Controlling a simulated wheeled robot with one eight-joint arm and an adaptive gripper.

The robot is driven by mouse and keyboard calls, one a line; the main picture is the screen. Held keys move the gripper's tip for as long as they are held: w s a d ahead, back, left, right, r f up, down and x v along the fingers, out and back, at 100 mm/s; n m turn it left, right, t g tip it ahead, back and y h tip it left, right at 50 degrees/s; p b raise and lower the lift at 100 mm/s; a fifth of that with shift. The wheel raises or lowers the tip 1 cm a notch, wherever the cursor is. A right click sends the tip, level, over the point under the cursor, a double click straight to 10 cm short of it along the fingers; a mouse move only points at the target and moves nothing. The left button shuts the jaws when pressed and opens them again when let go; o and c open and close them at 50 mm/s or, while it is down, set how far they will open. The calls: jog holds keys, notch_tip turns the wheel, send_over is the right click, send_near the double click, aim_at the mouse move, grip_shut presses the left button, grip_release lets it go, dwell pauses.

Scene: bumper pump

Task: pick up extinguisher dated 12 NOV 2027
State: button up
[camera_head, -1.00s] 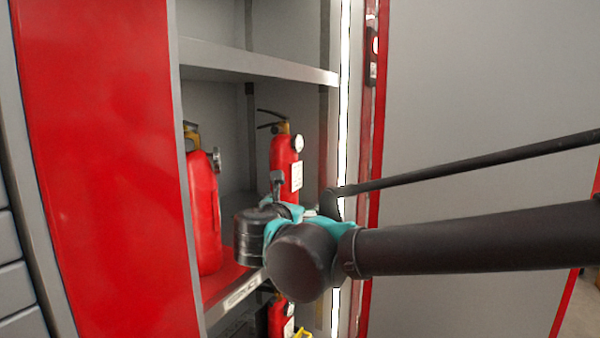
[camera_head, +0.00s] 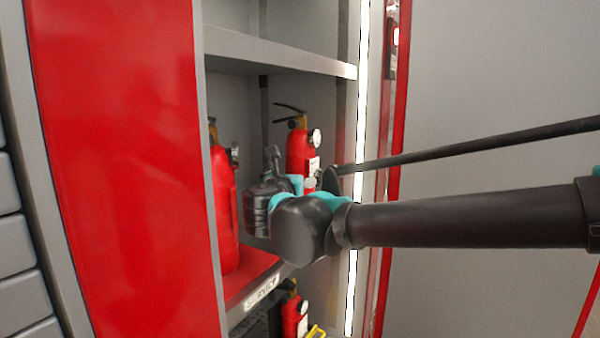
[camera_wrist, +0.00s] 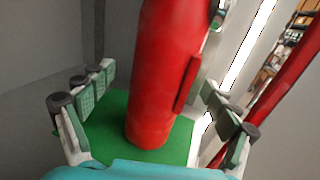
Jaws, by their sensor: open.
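A red fire extinguisher (camera_head: 300,150) stands upright on the middle cabinet shelf at the right, with a black handle, round gauge and pale tag. The date cannot be read. A red cylinder, apparently this extinguisher, fills the middle of the wrist view (camera_wrist: 165,85), its base on a green surface. My gripper (camera_wrist: 157,78) is open, with a finger on each side of the cylinder and gaps visible. I cannot tell how deep it sits between them. In the head view my wrist hides the extinguisher's lower part and the fingers are hardly seen.
A second red extinguisher (camera_head: 223,200) stands to the left on the same shelf, partly behind the red cabinet panel (camera_head: 125,150). Another (camera_head: 293,315) is on the level below. An upper shelf (camera_head: 280,55) is overhead. A bright light strip (camera_head: 359,150) edges the right side.

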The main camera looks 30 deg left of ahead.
jog(key=x, duration=0.4)
jog(key=shift+w+f, duration=0.1)
jog(key=shift+w, duration=0.15)
jog(key=shift+c, duration=0.5)
jog(key=c, duration=1.9)
